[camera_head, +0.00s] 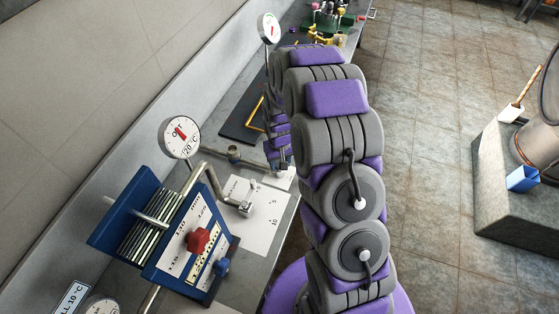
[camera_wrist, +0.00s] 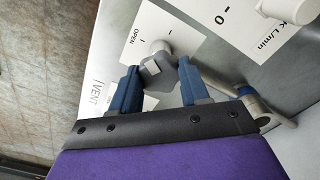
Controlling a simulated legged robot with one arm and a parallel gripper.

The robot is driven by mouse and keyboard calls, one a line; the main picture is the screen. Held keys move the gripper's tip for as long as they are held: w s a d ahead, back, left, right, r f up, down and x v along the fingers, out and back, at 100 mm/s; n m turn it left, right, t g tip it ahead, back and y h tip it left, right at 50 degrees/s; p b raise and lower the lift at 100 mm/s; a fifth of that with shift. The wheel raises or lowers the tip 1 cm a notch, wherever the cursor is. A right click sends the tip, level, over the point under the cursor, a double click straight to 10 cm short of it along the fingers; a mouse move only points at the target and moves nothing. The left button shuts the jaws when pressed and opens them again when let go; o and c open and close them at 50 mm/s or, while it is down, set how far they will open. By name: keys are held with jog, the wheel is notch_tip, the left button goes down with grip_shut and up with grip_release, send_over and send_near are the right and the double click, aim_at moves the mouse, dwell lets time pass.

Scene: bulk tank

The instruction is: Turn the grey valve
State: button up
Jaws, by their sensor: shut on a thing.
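The grey valve (camera_wrist: 157,72) shows in the wrist view as a grey knob on a short stem. In the head view my gripper (camera_head: 280,166) reaches down beside the pipework at the bench's right edge. The valve cannot be made out there behind my arm and fingers.
A blue plate unit (camera_head: 175,240) with a red knob (camera_head: 198,240) and a dial gauge (camera_head: 180,137) stand left of my arm. A bent pipe (camera_head: 215,185) runs close to my gripper. A stone block (camera_head: 505,190) stands at right. The tiled floor (camera_head: 430,200) between is clear.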

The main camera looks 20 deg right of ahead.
jog(key=n, duration=0.3)
jog(key=n+p, duration=0.1)
jog(key=shift+w+r+n, duration=0.1)
jog(key=shift+w+n, duration=0.15)
jog(key=shift+n, duration=0.05)
dwell(0.5)
jog(key=o, duration=0.9)
jog(key=shift+o, duration=0.8)
jog(key=shift+s, duration=0.15)
notch_tip(320, 180, up, 17)
jog(key=shift+p, duration=0.45)
